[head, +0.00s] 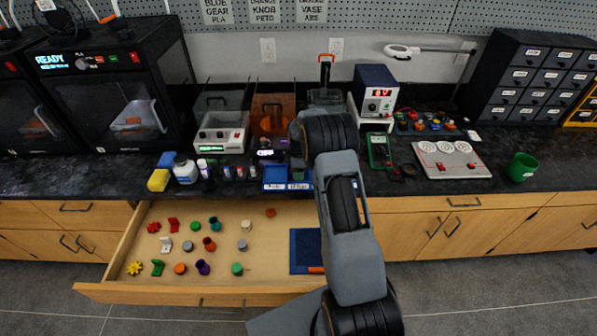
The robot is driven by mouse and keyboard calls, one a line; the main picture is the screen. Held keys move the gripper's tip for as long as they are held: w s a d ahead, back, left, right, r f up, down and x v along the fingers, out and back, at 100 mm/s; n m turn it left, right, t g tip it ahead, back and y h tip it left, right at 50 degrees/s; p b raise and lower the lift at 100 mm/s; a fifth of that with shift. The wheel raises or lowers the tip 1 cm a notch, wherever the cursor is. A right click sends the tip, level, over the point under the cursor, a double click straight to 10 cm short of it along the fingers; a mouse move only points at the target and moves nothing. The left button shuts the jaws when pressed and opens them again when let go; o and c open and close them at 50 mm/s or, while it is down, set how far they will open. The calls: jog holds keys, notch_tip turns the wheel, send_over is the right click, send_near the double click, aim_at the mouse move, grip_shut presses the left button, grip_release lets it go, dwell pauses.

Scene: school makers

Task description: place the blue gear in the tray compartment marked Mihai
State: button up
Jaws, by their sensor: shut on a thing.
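A blue tray (274,182) with small white labels along its front stands at the counter's front edge. My arm hides its right part, and the names on the labels are too small to read. My arm reaches up from the bottom right over the counter, with its wrist end close behind the tray. I cannot make out my gripper's fingers, which are hidden behind the arm links. I cannot make out a blue gear anywhere. A wall sign (217,9) reads "BLUE GEAR PLA".
An open drawer (190,292) below the counter holds several small coloured parts, including a yellow gear (134,268), and a blue mat (305,246).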

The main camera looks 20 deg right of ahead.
jog(key=shift+f, duration=0.1)
jog(key=o, duration=0.6)
jog(key=s+a+r+m+p, duration=0.1)
jog(key=s+r+p, duration=0.1)
jog(key=r, duration=0.5)
jog(key=s+a+r+m+t+p, duration=0.1)
jog(key=a+r+p, duration=0.15)
jog(key=r, duration=0.55)
jog(key=s+a+r+m+p, duration=0.1)
jog(key=s+r+p, duration=0.1)
jog(key=r, duration=0.5)
jog(key=s+a+r+m+t, duration=0.1)
jog(key=s+a+r+m, duration=0.1)
jog(key=s, duration=0.6)
jog(key=s+a+r+m+t, duration=0.1)
jog(key=s+a+r+m, duration=0.2)
jog(key=s, duration=0.4)
jog(key=s+a+r+m+t, duration=0.1)
jog(key=s+r+m, duration=0.3)
jog(key=s, duration=0.4)
jog(key=shift+s+a+m+t, duration=0.35)
jog(key=shift+a+m, duration=0.25)
jog(key=shift+a, duration=0.15)
